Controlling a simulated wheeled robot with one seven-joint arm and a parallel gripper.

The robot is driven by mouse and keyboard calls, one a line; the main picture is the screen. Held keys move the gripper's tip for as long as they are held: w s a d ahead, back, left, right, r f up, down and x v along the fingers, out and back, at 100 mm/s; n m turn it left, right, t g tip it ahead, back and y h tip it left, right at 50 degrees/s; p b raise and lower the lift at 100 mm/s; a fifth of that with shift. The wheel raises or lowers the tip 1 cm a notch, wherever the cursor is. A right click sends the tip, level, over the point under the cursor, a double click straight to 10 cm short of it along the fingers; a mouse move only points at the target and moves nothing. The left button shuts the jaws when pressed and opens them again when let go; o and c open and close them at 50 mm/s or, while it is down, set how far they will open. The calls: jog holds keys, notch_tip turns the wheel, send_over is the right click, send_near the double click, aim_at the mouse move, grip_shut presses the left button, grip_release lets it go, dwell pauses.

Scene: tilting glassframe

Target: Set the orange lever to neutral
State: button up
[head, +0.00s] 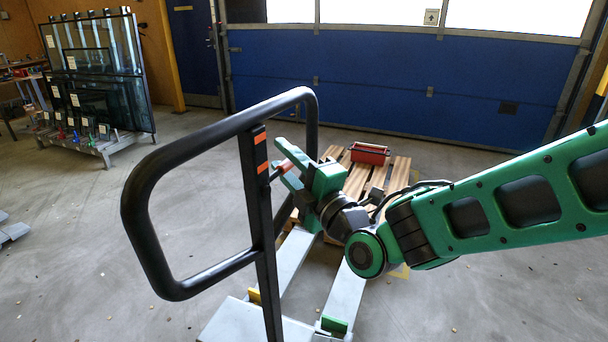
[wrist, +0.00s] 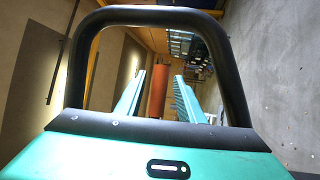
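The orange lever (head: 284,165) is a short bar beside the dark upright post (head: 255,190) of the black loop handle (head: 150,190). In the wrist view the lever (wrist: 158,92) stands upright in the picture between my two green fingers. My gripper (head: 279,154) is open, with its fingers pointing at the post. A small gap shows on each side of the lever, so I see no grip on it. How deep the lever lies between the fingers is unclear. My fingers partly hide the lever in the head view.
The post carries two orange marks (head: 260,138). Grey forks (head: 345,295) run back from the post to a wooden pallet (head: 395,180) holding a red box (head: 369,153). A glass rack (head: 100,80) stands at the back left. Open floor lies to the left.

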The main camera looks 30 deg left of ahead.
jog(key=v, duration=0.9)
jog(key=shift+w, duration=0.15)
dwell(0.4)
